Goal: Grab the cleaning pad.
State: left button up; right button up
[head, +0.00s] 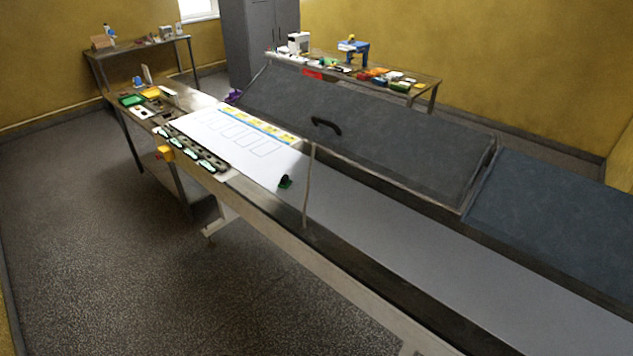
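No item can be told for certain as the cleaning pad at this distance. A small dark item with a green base (285,182) sits on the belt by the lower edge of the white sheet. A green item (131,100) and a yellow item (151,92) lie at the far left end of the line, too small to identify. Neither of my grippers is in view.
A long conveyor (430,235) runs from upper left to lower right. A raised dark lid with a black handle (326,126) stands along its far side. A white sheet (215,135) covers part of it. Side tables stand behind. The floor (110,235) at left is clear.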

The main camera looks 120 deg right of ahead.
aim_at(285, 181)
jog(key=z, duration=1.55)
jog(key=k, duration=0.9)
jog(key=z, duration=0.95)
jog(key=i, duration=4.85)
jog(key=z, duration=0.05)
